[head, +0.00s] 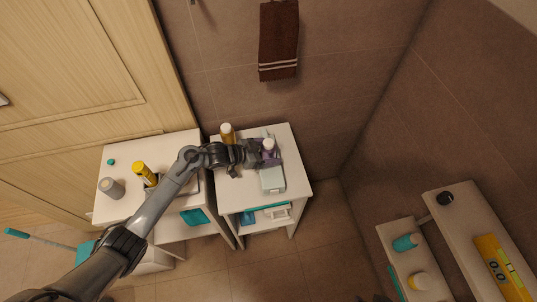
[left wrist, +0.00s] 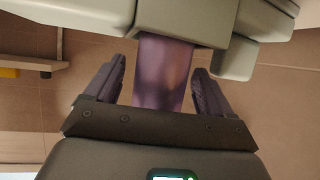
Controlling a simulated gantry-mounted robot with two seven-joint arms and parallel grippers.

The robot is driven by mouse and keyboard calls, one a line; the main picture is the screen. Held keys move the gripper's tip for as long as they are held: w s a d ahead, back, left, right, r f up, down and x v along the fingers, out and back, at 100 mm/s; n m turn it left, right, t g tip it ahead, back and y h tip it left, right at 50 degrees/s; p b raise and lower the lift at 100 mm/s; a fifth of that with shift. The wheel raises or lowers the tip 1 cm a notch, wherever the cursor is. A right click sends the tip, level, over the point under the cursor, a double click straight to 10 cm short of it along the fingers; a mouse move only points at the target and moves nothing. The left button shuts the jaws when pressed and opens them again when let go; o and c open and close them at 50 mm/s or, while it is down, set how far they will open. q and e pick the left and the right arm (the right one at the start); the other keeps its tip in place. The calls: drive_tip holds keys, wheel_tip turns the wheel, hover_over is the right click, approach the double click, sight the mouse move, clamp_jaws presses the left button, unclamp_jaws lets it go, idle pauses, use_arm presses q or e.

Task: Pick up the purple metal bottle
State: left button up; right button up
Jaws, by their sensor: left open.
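The purple metal bottle (head: 270,156) stands on the right white cabinet, with a pale cap on top. My left gripper (head: 254,154) reaches it from the left. In the left wrist view the purple bottle (left wrist: 164,75) lies between the two dark fingers of my left gripper (left wrist: 160,90). The fingers are open, with a gap visible on each side of the bottle. My right gripper is in neither view.
The left cabinet (head: 120,209) holds a yellow can (head: 145,173) and a grey jar (head: 111,187). A towel (head: 279,40) hangs behind.

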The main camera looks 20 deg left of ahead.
use_arm(q)
drive_tip(key=shift+c, duration=0.3)
drive_tip(key=c, duration=1)
